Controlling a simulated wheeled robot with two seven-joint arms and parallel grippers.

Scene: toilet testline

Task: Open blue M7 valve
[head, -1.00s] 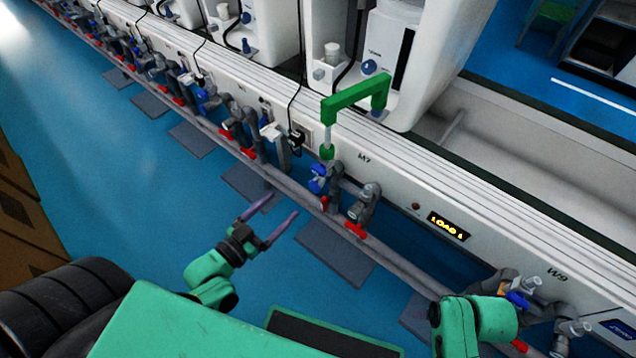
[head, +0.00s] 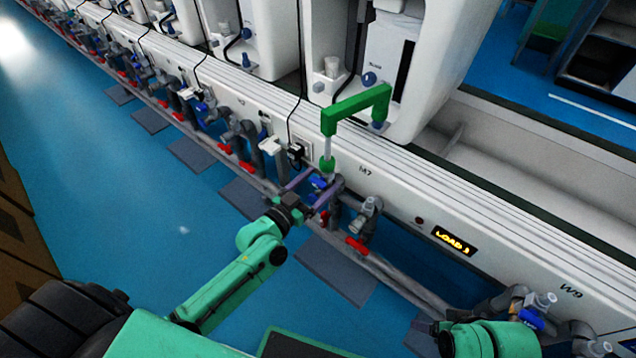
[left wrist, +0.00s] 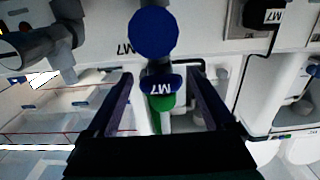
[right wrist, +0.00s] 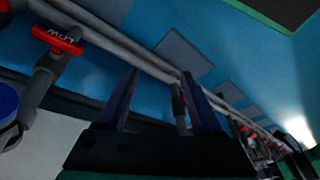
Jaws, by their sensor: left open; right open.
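The blue M7 valve (head: 319,183) is on the pipework below the M7 label, under a green bracket. In the left wrist view its blue handle (left wrist: 163,84), marked M7, lies between the open fingers, with no clear contact. A round blue disc (left wrist: 154,33) shows beyond it. My left gripper (head: 325,177) is open around the valve and partly hides it in the head view. My right gripper (right wrist: 160,72) is open and empty in the right wrist view, near a pipe; its fingers are not clear in the head view.
A red handle (head: 356,246) is on the pipe right of M7. A red LOW handle (right wrist: 58,40) shows in the right wrist view. The green bracket (head: 355,103) stands above M7. A long grey pipe runs along the line.

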